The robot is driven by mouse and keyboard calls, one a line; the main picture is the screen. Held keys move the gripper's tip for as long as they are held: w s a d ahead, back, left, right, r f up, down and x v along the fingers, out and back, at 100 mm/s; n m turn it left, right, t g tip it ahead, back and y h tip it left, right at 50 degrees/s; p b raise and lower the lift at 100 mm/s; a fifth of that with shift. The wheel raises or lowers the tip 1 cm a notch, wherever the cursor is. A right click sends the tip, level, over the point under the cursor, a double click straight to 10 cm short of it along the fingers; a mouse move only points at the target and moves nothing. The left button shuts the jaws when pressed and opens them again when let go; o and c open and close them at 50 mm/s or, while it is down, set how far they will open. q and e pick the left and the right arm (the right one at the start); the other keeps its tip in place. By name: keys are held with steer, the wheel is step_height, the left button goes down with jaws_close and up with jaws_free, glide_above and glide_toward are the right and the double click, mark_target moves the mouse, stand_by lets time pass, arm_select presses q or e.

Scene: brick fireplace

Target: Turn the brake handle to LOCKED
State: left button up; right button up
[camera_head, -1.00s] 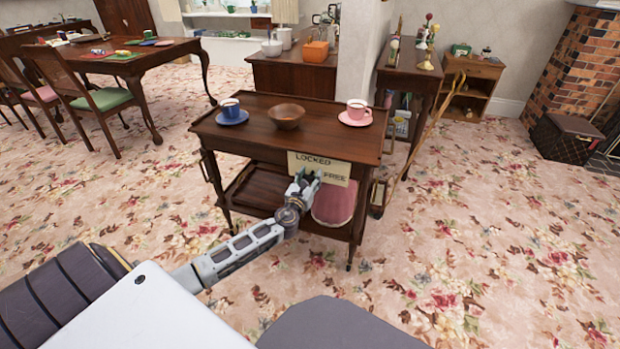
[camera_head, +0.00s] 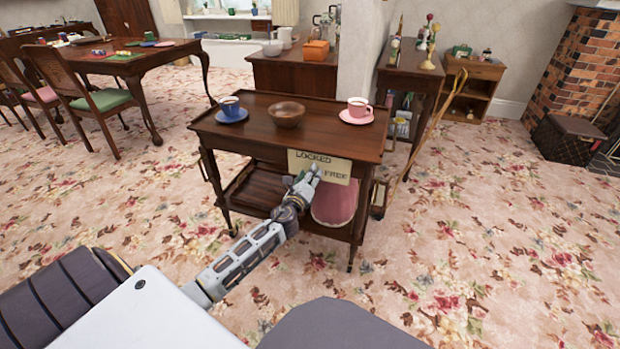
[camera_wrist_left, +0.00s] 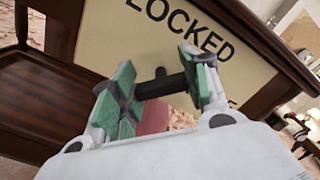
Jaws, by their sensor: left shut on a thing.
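A cream sign plate (camera_head: 336,169) is fixed to the near side of a dark wooden trolley (camera_head: 255,139). It reads LOCKED along its top and FREE at its right. My left gripper (camera_head: 308,176) is at the plate's lower left part, below the word LOCKED. In the left wrist view, the gripper's green-padded fingers (camera_wrist_left: 160,88) are shut on the dark brake handle (camera_wrist_left: 158,86), which stands in front of the plate. In the head view, the handle is hidden by the gripper, so its exact angle cannot be told there. My right gripper is not in view.
On the trolley top stand a blue cup and saucer (camera_head: 230,108), a wooden bowl (camera_head: 286,114) and a pink cup and saucer (camera_head: 358,110). A pink cushion-like thing (camera_head: 335,206) is below the plate.

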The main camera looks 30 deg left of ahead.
arm_select(q)
steer(key=n, duration=0.3)
steer(key=shift+f, duration=0.1)
steer(key=n, duration=0.2)
steer(key=shift+n+b, duration=0.3)
steer(key=shift+n, duration=1.3)
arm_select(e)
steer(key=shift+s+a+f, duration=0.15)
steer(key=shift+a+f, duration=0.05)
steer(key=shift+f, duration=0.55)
arm_select(q)
steer(key=o, duration=0.7)
steer(key=shift+o, duration=1.1)
steer(key=shift+a, duration=0.1)
steer(key=shift+o, duration=0.5)
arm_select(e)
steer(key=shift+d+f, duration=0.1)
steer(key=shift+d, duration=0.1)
